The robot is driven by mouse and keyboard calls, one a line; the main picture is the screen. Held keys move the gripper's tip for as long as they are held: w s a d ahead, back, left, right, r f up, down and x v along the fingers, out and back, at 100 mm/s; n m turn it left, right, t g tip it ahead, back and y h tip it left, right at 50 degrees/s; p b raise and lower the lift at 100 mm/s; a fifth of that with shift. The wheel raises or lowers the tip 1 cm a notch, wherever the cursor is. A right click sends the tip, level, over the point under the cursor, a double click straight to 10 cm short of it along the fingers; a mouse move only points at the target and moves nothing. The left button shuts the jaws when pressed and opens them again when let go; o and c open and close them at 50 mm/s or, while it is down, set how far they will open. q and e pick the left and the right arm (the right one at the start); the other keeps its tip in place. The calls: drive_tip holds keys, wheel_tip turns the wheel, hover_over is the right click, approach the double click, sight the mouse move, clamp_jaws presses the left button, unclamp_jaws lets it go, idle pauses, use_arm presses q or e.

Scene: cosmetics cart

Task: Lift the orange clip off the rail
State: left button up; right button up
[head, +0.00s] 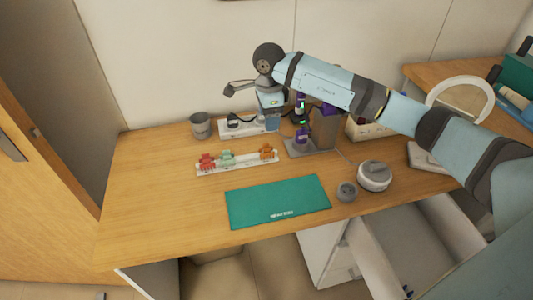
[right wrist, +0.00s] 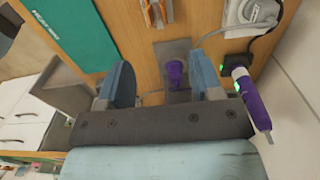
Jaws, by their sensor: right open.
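The orange clip (head: 267,152) sits at the right end of a white rail (head: 240,164) on the wooden table. Red clips (head: 206,161) and a green clip (head: 227,157) sit further left on the rail. In the right wrist view, the orange clip (right wrist: 157,10) shows at the top edge, beyond my fingers. My right gripper (head: 272,120) points down behind the rail, apart from the clip. Its two fingers (right wrist: 162,82) are spread with nothing held between them. My left gripper is not in view.
A grey stand with a purple object (head: 301,138) is right of the right gripper; a power strip (head: 240,127) lies behind the rail. A grey cup (head: 200,125) stands at left. A green mat (head: 278,201) lies in front. An open drawer (head: 415,245) is at lower right.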

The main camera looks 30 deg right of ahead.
sight(267, 145)
wheel_tip(267, 145, down, 6)
drive_tip(key=shift+r, duration=0.1)
drive_tip(key=shift+a+f+b, duration=0.2)
drive_tip(key=shift+f+b, duration=0.05)
drive_tip(key=shift+f, duration=1.15)
drive_tip(key=shift+a+f+b, duration=0.2)
drive_tip(key=shift+f, duration=1.2)
drive_tip(key=shift+s, duration=0.1)
drive_tip(key=c, duration=1.1)
drive_tip(key=shift+r, duration=0.15)
